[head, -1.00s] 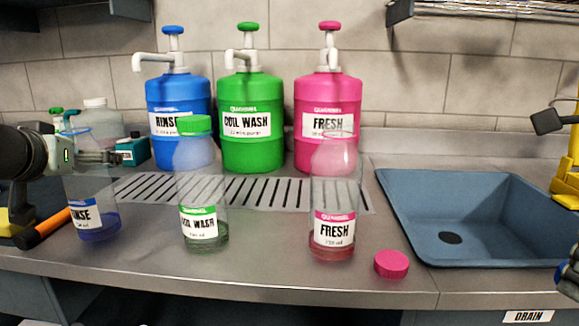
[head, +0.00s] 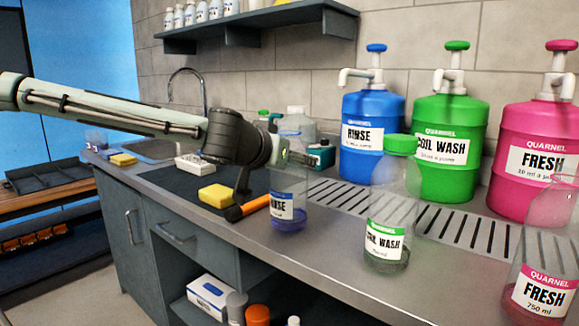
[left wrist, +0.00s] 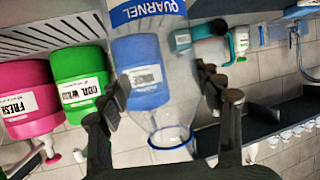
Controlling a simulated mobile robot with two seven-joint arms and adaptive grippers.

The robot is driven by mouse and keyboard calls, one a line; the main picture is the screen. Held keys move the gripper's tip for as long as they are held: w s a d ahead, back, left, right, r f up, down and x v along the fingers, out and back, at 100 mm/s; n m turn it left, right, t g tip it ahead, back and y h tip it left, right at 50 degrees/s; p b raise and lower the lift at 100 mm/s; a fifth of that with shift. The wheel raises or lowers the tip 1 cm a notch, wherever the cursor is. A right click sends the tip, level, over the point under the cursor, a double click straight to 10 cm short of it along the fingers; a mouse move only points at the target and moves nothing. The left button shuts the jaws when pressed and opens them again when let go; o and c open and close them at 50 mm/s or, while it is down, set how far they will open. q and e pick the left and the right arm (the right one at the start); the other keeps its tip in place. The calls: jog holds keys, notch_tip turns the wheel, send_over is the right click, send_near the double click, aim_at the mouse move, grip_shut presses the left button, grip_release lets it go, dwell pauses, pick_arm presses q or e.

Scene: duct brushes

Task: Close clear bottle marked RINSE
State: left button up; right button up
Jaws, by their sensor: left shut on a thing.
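The clear RINSE bottle (head: 288,212) stands upright on the steel counter, with a little blue-violet liquid at its bottom. My left gripper (head: 300,158) is shut on its upper part, and the arm partly hides the bottle's top. In the left wrist view the bottle (left wrist: 150,75) lies between the two fingers of my left gripper (left wrist: 158,100). Its mouth (left wrist: 170,138) is uncapped, with a blue ring around the rim. I see no loose blue cap in either current view. My right gripper is out of view.
A clear COIL WASH bottle (head: 386,225) with a green cap and a clear FRESH bottle (head: 543,270) stand to the right. Blue (head: 371,135), green (head: 448,150) and pink (head: 535,150) pump jugs stand behind. A yellow sponge (head: 216,196) and an orange-handled tool (head: 252,207) lie left.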

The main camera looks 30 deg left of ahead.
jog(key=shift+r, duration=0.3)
pick_arm(q)
jog(key=s+r, duration=0.1)
jog(key=r, duration=0.1)
jog(key=s+a+r, duration=0.1)
jog(key=r, duration=0.1)
jog(key=s+r+p, duration=0.1)
jog(key=r, duration=0.1)
jog(key=shift+a+r, duration=0.15)
jog(key=shift+a, duration=0.15)
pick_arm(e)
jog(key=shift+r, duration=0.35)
pick_arm(q)
jog(key=s+a+r, duration=0.3)
jog(key=s+r, duration=0.1)
jog(key=s, duration=0.3)
jog(key=shift+s+a+r, duration=0.15)
jog(key=shift+s+r, duration=0.1)
jog(key=shift+r, duration=0.05)
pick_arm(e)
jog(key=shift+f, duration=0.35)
